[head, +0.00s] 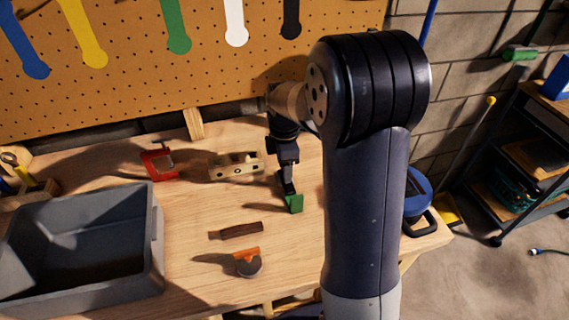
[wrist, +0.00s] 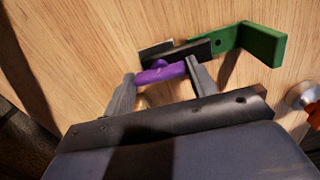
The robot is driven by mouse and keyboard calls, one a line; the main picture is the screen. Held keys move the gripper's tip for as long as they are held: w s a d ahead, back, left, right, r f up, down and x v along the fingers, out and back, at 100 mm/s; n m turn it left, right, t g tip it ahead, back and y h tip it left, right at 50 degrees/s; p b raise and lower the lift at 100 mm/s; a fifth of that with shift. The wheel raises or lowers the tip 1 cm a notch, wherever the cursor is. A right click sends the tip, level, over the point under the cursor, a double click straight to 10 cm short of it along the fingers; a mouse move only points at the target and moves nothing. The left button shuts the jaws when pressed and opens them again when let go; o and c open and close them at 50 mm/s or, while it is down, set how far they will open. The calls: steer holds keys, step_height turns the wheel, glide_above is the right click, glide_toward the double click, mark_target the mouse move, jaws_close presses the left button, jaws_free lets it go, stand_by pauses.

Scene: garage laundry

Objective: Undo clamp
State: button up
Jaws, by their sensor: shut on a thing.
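My gripper (head: 287,178) points down at the bench, right of its middle. In the wrist view its two fingers (wrist: 160,75) are shut on a purple piece (wrist: 158,70), like a small handle or knob. Close beside the purple piece is a dark bar with a green L-shaped end (wrist: 262,45). The green part also shows just below my gripper in the head view (head: 294,203). I cannot tell for certain whether the purple piece is joined to the bar. A red C-shaped frame (head: 158,164), clamp-like, stands farther left on the bench.
A grey bin (head: 153,245) stands at the bench's left front. A wooden block with holes (head: 236,168) is left of my gripper. A brown-handled tool (head: 236,231) and an orange-handled scraper (head: 247,260) lie in front. A pegboard (head: 130,95) rises behind.

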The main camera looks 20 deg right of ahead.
steer(key=shift+s+f+n, duration=0.15)
steer(key=shift+f+n, duration=0.1)
steer(key=shift+n, duration=0.25)
steer(key=o, duration=1)
steer(key=shift+r, duration=0.1)
steer(key=shift+r, duration=0.15)
step_height(320, 180, up, 11)
steer(key=shift+f, duration=0.2)
